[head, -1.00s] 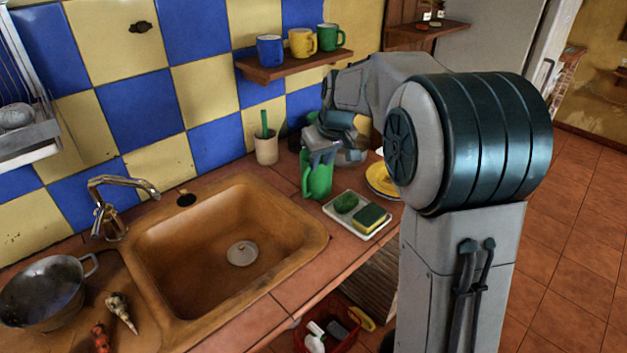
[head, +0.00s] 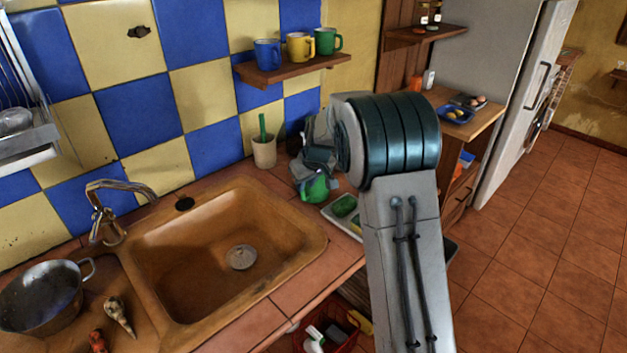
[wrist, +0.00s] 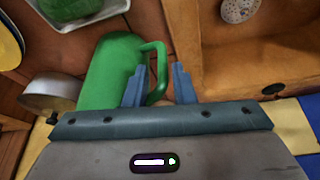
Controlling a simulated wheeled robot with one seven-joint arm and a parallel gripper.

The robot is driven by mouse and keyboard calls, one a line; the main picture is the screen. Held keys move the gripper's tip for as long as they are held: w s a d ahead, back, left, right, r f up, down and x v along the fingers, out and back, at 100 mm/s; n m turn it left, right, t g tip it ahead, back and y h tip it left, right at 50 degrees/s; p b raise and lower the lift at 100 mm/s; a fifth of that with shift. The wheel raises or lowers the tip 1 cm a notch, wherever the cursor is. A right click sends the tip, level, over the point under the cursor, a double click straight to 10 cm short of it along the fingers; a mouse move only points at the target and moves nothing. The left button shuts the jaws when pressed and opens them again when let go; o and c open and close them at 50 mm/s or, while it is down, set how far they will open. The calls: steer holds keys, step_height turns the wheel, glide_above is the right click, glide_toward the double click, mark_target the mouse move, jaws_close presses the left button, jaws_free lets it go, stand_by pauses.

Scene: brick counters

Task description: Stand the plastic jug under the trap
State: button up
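The plastic jug is green and stands upright on the counter right of the sink. In the head view the jug (head: 317,187) is partly covered by my gripper (head: 310,170). In the wrist view the jug (wrist: 108,72) fills the left middle, its handle toward the right. My gripper (wrist: 159,84) has its two blue fingers apart, with the upright bar of the handle between them. A gap shows beside the bar, so the fingers do not look closed on it. The trap is not visible in either view; the sink and counter front hide the space below.
The sink (head: 308,245) is left of the jug, with a faucet (head: 110,205) behind it. A tray with sponges (head: 332,212) sits close to the jug; a cup (head: 264,152) stands behind. A red crate (head: 350,345) is under the counter.

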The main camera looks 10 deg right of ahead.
mark_target(303, 196)
steer(key=shift+a+p+x, duration=0.2)
steer(key=shift+p+x, duration=0.25)
steer(key=shift+x, duration=1.75)
steer(key=shift+w+r, duration=0.1)
jaws_close()
steer(key=shift+r, duration=0.1)
